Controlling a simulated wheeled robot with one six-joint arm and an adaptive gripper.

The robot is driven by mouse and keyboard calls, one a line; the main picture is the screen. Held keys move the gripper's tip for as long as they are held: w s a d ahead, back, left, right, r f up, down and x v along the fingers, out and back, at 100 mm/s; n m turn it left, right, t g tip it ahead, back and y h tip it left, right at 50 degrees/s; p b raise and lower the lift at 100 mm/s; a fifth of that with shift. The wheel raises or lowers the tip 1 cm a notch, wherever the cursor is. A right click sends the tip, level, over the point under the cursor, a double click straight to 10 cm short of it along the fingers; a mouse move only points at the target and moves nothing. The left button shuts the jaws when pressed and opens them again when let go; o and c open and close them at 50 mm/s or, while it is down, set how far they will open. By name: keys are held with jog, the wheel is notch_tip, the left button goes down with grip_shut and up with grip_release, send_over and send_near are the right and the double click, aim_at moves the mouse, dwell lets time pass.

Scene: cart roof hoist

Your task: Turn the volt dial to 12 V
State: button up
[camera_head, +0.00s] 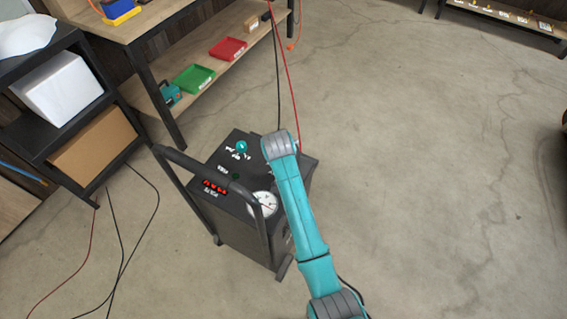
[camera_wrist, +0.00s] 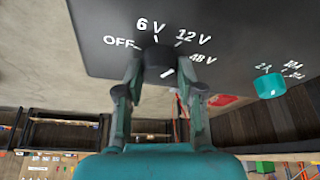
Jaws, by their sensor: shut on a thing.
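The volt dial (camera_wrist: 157,56) is a dark round knob on the black panel in the wrist view. White labels OFF, 6 V, 12 V and one that looks like 48 V curve around its far side. My gripper (camera_wrist: 158,64) is shut on the knob, one finger on each side. A short white line shows at the knob's near side; I cannot tell clearly which label the dial points to. In the head view my teal arm reaches over the black charger cart (camera_head: 234,222), hiding the dial and fingers.
A teal knob (camera_wrist: 268,86) with amp labels sits to the right on the panel. The cart has a round gauge (camera_head: 263,204), a red display (camera_head: 214,187) and a black handle (camera_head: 193,163). A workbench (camera_head: 150,22) stands behind. Floor to the right is clear.

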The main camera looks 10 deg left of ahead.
jog(key=o, duration=1.1)
jog(key=shift+o, duration=0.2)
jog(key=shift+r, duration=0.1)
jog(key=v, duration=1.1)
jog(key=shift+s+r, duration=0.15)
jog(key=shift+r, duration=0.25)
